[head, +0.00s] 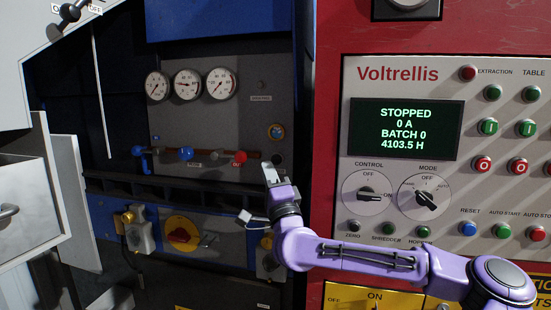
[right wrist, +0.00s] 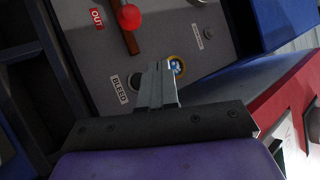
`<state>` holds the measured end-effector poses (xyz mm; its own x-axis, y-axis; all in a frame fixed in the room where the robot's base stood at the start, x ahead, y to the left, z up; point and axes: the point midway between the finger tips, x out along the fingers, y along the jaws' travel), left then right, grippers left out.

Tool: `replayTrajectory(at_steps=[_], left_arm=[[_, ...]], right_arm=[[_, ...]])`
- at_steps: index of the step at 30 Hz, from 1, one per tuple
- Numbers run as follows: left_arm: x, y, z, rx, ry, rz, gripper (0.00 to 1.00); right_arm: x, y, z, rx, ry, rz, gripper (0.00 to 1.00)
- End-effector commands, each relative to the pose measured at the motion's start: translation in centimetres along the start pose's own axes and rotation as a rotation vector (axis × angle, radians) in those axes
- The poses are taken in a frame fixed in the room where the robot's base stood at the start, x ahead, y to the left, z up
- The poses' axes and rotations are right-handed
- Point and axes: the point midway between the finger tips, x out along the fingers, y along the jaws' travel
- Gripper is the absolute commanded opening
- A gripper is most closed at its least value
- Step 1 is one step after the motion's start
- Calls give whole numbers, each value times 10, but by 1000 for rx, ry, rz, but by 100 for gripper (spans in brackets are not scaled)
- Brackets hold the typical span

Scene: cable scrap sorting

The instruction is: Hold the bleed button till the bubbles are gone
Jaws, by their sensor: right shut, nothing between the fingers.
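The bleed button is a small dark round button (head: 277,159) low on the grey gauge panel; in the right wrist view (right wrist: 136,80) it sits beside the BLEED label (right wrist: 119,88). The round sight glass with a brass ring (head: 276,131) is above it and shows blue with pale spots in the right wrist view (right wrist: 177,67). My right gripper (head: 268,168) is shut and empty, its fingertips in front of the panel just below the button. In the right wrist view the fingers (right wrist: 162,66) overlap the glass's edge. I cannot tell whether they touch anything. My left gripper is out of view.
Three gauges (head: 187,84) sit above a pipe with blue and red knobs (head: 240,157). A dark ledge and a blue panel with a red-and-yellow rotary switch (head: 182,236) lie below. The red control cabinet (head: 326,150) stands close on the right, its display reading STOPPED.

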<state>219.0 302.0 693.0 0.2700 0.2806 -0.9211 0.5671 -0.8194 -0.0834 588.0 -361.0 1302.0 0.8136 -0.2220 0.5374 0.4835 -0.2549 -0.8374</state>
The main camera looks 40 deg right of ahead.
Motion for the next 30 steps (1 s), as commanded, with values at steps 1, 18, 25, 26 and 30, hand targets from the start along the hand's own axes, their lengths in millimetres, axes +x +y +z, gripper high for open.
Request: replayTrajectory(at_steps=[1, 18, 25, 26, 30], left_arm=[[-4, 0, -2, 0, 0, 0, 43], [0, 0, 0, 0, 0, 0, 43], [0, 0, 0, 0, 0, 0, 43], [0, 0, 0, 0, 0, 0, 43], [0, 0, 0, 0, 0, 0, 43]], right_arm=[[6, 3, -4, -1, 1, 1, 0], [33, 25, -24, 0, -1, 1, 0], [33, 25, -24, 0, -1, 1, 0], [33, 25, -24, 0, -1, 1, 0], [33, 25, -24, 0, -2, 1, 0]])
